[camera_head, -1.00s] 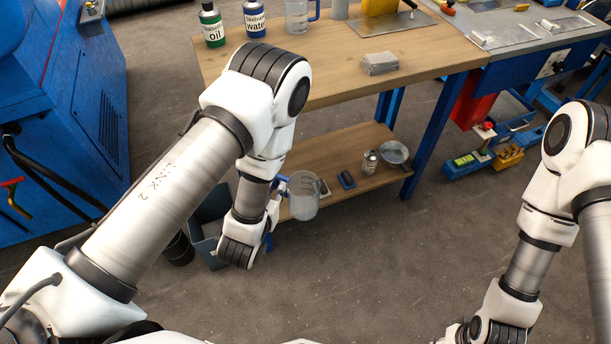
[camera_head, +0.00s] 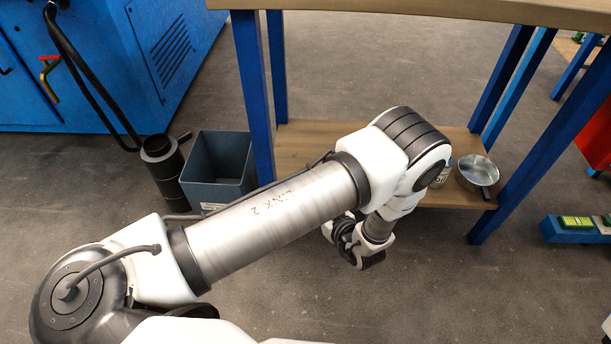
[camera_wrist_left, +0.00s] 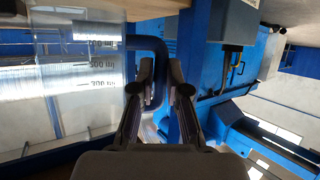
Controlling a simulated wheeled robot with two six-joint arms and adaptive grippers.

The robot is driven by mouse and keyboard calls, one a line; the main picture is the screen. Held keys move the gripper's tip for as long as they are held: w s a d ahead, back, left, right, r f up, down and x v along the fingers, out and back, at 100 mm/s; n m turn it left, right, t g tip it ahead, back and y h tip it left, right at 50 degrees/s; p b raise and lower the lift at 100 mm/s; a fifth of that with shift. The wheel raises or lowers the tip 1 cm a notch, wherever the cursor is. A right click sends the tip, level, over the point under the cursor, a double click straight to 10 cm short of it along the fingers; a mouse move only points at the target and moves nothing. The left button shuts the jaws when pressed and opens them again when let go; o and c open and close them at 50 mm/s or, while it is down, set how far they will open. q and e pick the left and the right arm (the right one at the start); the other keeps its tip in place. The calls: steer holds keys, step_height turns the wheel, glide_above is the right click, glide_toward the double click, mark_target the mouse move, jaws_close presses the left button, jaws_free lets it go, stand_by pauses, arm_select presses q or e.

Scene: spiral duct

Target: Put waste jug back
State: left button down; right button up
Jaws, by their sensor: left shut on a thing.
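The waste jug (camera_wrist_left: 80,75) is a clear beaker with dark volume marks and a blue handle (camera_wrist_left: 152,55). It fills the left of the left wrist view. My left gripper (camera_wrist_left: 162,75) is shut on the blue handle, one finger on each side of it. In the head view, my left arm hides the jug and the fingertips; only the wrist shows, in front of the bench's lower shelf (camera_head: 300,140). I cannot tell the jug's height above the shelf. My right gripper is out of view.
A metal bowl (camera_head: 478,172) and a partly hidden can (camera_head: 442,172) stand at the shelf's right. Blue bench legs (camera_head: 254,95) flank the shelf. A grey-blue bin (camera_head: 217,165) and a black cylinder (camera_head: 162,165) stand to the left. The floor in front is clear.

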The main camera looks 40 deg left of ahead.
arm_select(q)
steer(key=w+a+b, duration=0.2)
steer(key=a+b, duration=0.1)
steer(key=a, duration=0.2)
steer(key=w+a+b, duration=0.3)
steer(key=a+b, duration=0.1)
steer(key=a, duration=0.2)
steer(key=w+a+b, duration=0.2)
steer(key=a+b, duration=0.2)
steer(key=a, duration=0.1)
steer(key=shift+w+a+f, duration=0.15)
steer(key=shift+w+f, duration=0.05)
steer(key=shift+f, duration=0.05)
step_height(320, 180, down, 4)
steer(key=b, duration=0.3)
steer(key=shift+r, duration=0.4)
steer(key=shift+f, duration=0.15)
steer(key=c, duration=1.4)
jaws_free()
steer(key=shift+c, duration=0.2)
